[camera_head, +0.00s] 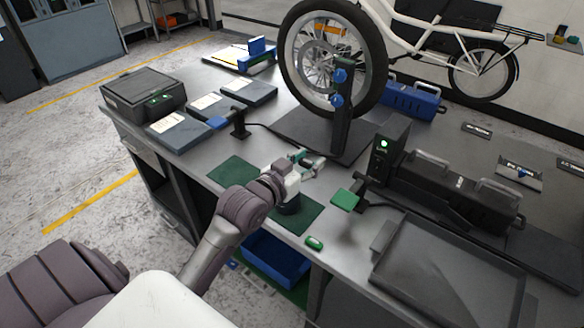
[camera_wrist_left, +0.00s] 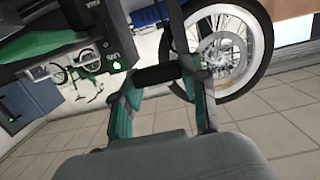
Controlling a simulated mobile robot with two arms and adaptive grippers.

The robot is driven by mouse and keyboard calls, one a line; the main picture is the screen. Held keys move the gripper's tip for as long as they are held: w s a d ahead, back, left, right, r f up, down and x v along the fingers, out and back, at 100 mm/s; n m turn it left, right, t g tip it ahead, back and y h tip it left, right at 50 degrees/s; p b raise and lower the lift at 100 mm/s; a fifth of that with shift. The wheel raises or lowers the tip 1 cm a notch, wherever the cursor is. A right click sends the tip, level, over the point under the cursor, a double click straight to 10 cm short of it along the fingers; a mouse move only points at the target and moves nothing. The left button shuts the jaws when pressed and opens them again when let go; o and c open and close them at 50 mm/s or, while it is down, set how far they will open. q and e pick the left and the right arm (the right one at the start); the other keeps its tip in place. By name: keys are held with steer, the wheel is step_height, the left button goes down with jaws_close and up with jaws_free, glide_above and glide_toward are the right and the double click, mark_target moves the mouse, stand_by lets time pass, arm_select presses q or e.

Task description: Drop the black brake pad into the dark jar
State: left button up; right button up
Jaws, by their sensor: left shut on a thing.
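My left gripper (camera_head: 311,163) reaches over the bench from the lower left. In the left wrist view its two fingers are shut on a short black bar (camera_wrist_left: 157,75), which looks like the black brake pad, held crosswise between the fingertips. The pad cannot be made out in the head view. My right gripper is not in view.
A dark stand (camera_head: 342,125) and the bike wheel (camera_head: 371,50) rise behind my gripper. A black unit with a green light (camera_head: 388,153) stands to the right. A black tray (camera_head: 450,268) lies at the front right. Another green mat (camera_head: 232,171) is bare.

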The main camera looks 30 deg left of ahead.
arm_select(q)
steer(key=d+r, duration=0.4)
steer(key=d, duration=0.3)
steer(key=shift+w+d+r, duration=0.15)
steer(key=shift+w+r, duration=0.05)
steer(key=shift+w, duration=0.1)
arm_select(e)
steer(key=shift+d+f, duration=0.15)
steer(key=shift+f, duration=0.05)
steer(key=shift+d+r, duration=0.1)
